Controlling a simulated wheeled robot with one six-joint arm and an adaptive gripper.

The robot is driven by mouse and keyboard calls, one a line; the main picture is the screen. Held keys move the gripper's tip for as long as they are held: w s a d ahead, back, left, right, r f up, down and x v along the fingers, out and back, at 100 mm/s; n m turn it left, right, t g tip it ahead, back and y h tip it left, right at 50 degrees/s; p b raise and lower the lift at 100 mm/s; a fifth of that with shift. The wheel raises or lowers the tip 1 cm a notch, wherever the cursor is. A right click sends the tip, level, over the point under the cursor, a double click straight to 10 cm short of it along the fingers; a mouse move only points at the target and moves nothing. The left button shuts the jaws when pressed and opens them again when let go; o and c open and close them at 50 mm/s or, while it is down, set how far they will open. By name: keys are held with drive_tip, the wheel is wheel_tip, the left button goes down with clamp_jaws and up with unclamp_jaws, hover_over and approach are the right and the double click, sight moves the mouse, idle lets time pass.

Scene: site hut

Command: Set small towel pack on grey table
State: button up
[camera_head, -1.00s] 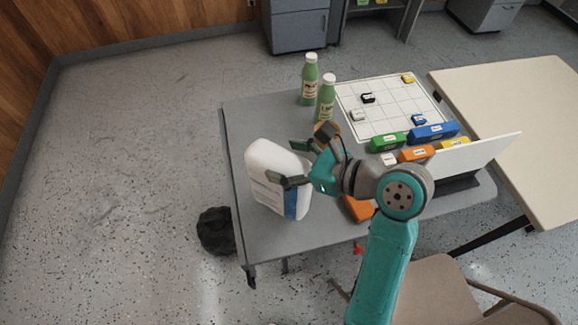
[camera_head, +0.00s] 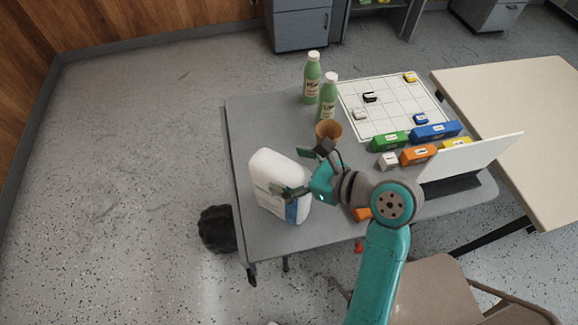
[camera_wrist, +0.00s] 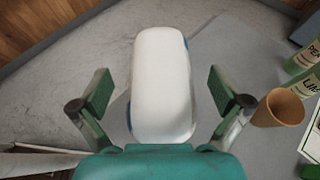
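The small towel pack (camera_head: 276,172) is white with a blue-marked label. It appears to stand upright on the grey table (camera_head: 262,117), near its left front edge. My gripper (camera_head: 306,169) is at the pack's right side in the head view, fingers spread. In the wrist view the pack (camera_wrist: 161,85) lies between the open fingertips (camera_wrist: 163,92), with a gap on each side. The pack's underside is hidden.
A tan cup (camera_head: 329,130) stands close behind my gripper. Two green bottles (camera_head: 311,82) stand at the back. A white grid board (camera_head: 385,108), coloured blocks (camera_head: 418,154) and a laptop-like panel (camera_head: 470,158) fill the right. A dark bin (camera_head: 217,229) is on the floor.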

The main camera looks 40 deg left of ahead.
drive_tip(key=shift+d+r, duration=0.1)
drive_tip(key=shift+r, duration=0.05)
drive_tip(key=v, duration=1.1)
drive_tip(key=shift+d, duration=0.4)
drive_tip(key=shift+r, duration=0.1)
drive_tip(key=d+f+t+h, duration=0.1)
drive_tip(key=d+f+t, duration=0.25)
drive_tip(key=f, duration=0.25)
drive_tip(key=d+f+t, duration=0.2)
drive_tip(key=f+t, duration=0.2)
drive_tip(key=f, duration=0.2)
drive_tip(key=s+d+f+n+t+h, duration=0.2)
drive_tip(key=s+d+f+t+h, duration=0.35)
drive_tip(key=d+f, duration=0.4)
drive_tip(key=s+d+r+n+t+h, duration=0.1)
drive_tip(key=s+d+r+n+h, duration=0.1)
drive_tip(key=s+d+n+h, duration=0.6)
drive_tip(key=s+d+r+n+t, duration=0.1)
drive_tip(key=s+d+r+n, duration=0.1)
drive_tip(key=s, duration=0.3)
drive_tip(key=s+d+r+n+y, duration=0.1)
drive_tip(key=s+d+r+n, duration=0.1)
drive_tip(key=s+r+n, duration=0.2)
drive_tip(key=s+n, duration=0.1)
drive_tip(key=s, duration=0.1)
drive_tip(key=shift+s+d+t, duration=0.35)
drive_tip(key=shift+d+t, duration=0.05)
